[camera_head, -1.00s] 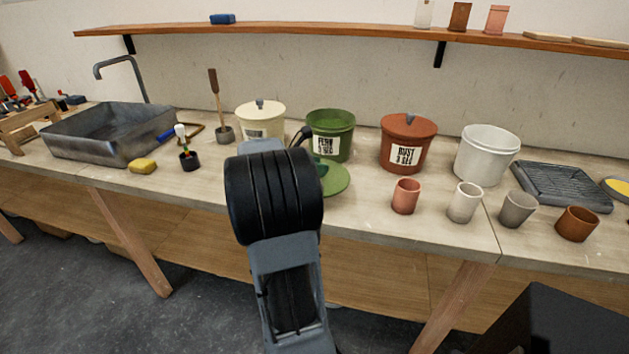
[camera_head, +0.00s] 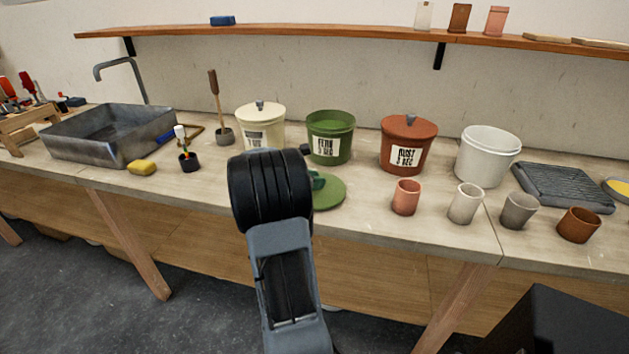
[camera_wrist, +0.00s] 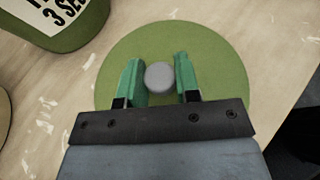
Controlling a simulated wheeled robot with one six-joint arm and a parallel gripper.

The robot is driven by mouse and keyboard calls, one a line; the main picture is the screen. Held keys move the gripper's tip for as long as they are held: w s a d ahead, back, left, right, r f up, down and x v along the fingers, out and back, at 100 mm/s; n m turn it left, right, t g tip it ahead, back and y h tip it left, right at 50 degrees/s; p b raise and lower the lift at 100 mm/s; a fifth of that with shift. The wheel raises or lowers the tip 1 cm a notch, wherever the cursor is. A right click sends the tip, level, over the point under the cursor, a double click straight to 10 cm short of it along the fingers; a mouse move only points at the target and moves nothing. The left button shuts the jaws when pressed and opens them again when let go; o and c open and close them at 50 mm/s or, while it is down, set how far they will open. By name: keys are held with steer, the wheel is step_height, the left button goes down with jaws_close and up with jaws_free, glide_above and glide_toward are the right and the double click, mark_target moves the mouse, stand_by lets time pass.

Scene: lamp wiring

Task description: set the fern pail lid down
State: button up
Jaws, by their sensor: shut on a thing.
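The fern pail lid is a green disc with a grey knob, seen in the head view (camera_head: 330,194) in front of the green fern pail (camera_head: 330,137). It fills the middle of the wrist view (camera_wrist: 218,62). My gripper (camera_wrist: 159,76) has its green fingers on either side of the knob and is shut on it. The lid looks level, at or very near the bench top; I cannot tell whether it touches. The fern pail is open, its label facing front, and its side shows in the wrist view (camera_wrist: 84,34). My arm hides the lid's left part in the head view.
The cream pail (camera_head: 260,125) and rust pail (camera_head: 407,145) wear their lids. A white pail (camera_head: 487,156) stands open at right. Several cups, including a pink one (camera_head: 406,197), line the bench front to the lid's right. The bench's front edge is close to the lid.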

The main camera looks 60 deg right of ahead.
steer(key=shift+f, duration=0.2)
steer(key=o, duration=0.9)
steer(key=shift+o, duration=0.2)
steer(key=shift+r, duration=0.1)
steer(key=shift+w+a+r, duration=0.1)
steer(key=shift+a+r, duration=0.05)
steer(key=shift+r, duration=0.05)
steer(key=v, duration=1.1)
steer(key=shift+w+a+p, duration=0.2)
steer(key=shift+a+p, duration=0.1)
steer(key=shift+p, duration=0.1)
steer(key=s+a+f+m+t+y, duration=0.1)
steer(key=s+a+m+t+y, duration=0.1)
steer(key=a, duration=0.9)
steer(key=s+a+f+m+t+y, duration=0.1)
steer(key=a+m+t+y, duration=0.3)
steer(key=a, duration=0.7)
steer(key=s+a+f+m+t+y, duration=0.2)
steer(key=a+m+y, duration=0.4)
steer(key=a, duration=0.5)
steer(key=shift+s+a+f+m+t, duration=0.3)
steer(key=shift+s+f+m+t, duration=0.15)
steer(key=shift+f, duration=0.25)
steer(key=shift+w+r, duration=0.1)
